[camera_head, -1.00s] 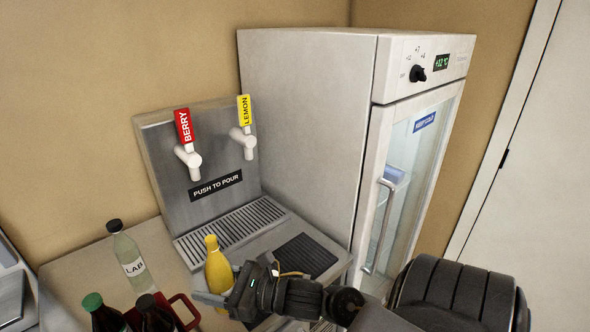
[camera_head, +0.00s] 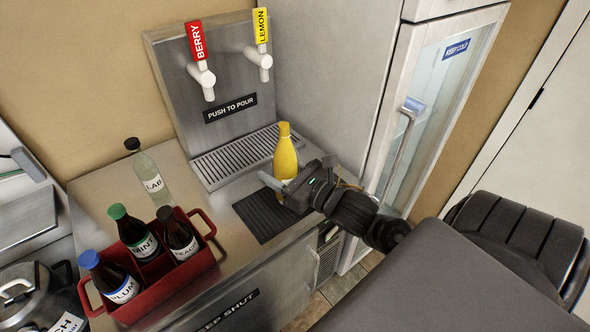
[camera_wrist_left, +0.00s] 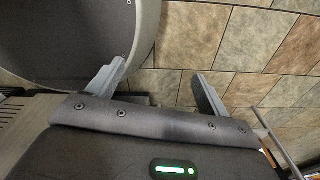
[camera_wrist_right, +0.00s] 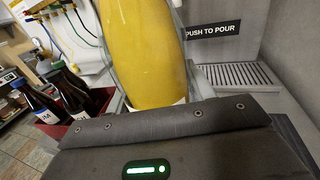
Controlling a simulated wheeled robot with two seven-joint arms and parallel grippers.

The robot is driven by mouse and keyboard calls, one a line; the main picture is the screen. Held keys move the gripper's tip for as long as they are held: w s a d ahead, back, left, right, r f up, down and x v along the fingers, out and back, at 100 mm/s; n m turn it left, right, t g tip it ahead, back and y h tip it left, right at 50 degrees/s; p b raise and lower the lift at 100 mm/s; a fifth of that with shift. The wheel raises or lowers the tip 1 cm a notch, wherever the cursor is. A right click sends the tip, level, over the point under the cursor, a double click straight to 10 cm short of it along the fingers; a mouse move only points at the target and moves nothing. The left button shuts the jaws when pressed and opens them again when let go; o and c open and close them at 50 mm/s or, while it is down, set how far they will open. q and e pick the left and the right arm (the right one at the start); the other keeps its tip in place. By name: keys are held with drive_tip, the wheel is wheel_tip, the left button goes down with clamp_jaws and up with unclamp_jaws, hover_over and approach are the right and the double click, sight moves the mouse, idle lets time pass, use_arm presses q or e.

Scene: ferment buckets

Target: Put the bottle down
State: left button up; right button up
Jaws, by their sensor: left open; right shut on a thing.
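A yellow bottle (camera_head: 286,155) is upright at the right end of the steel counter, by the black ribbed mat (camera_head: 262,214). My right gripper (camera_head: 290,182) is shut around its lower part. The bottle also fills the middle of the right wrist view (camera_wrist_right: 148,50). Its base is hidden behind the gripper, so I cannot tell whether it touches the mat. My left gripper (camera_wrist_left: 150,85) is open and empty above the tiled floor in the left wrist view; it is not in the head view.
A red carrier (camera_head: 180,272) holds dark bottles labelled PLUM, MINT and PEACH. A clear LAB bottle (camera_head: 152,175) stands behind it. The tap panel (camera_head: 215,85) with its drip grille (camera_head: 235,157) is at the back. A glass-door fridge (camera_head: 325,80) stands to the right.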

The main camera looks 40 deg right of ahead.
drive_tip(key=shift+s+d+r+m+h, duration=0.15)
drive_tip(key=shift+d+r+m+h, duration=0.05)
drive_tip(key=shift+d, duration=0.25)
drive_tip(key=shift+s+d+r+m+h, duration=0.15)
drive_tip(key=shift+d+r+m+h, duration=0.05)
drive_tip(key=shift+d, duration=0.25)
drive_tip(key=shift+w+d+f, duration=0.15)
drive_tip(key=shift+w+f, duration=0.05)
drive_tip(key=shift+w, duration=0.05)
drive_tip(key=w+d+f+p, duration=0.1)
drive_tip(key=w+d+f, duration=0.2)
drive_tip(key=f, duration=0.1)
drive_tip(key=w+d+f+p, duration=0.1)
drive_tip(key=w+d+f, duration=0.1)
drive_tip(key=w+f, duration=0.2)
drive_tip(key=w+d+f+p, duration=0.1)
drive_tip(key=w+d+f, duration=0.2)
drive_tip(key=f, duration=0.1)
drive_tip(key=shift+w+d+f, duration=0.2)
drive_tip(key=shift+d+f, duration=0.1)
drive_tip(key=shift+d, duration=0.05)
use_arm(q)
drive_tip(key=r, duration=0.1)
drive_tip(key=w+r, duration=0.1)
drive_tip(key=r, duration=0.1)
drive_tip(key=shift+r, duration=0.2)
drive_tip(key=shift+f, duration=0.15)
use_arm(e)
drive_tip(key=shift+f, duration=0.15)
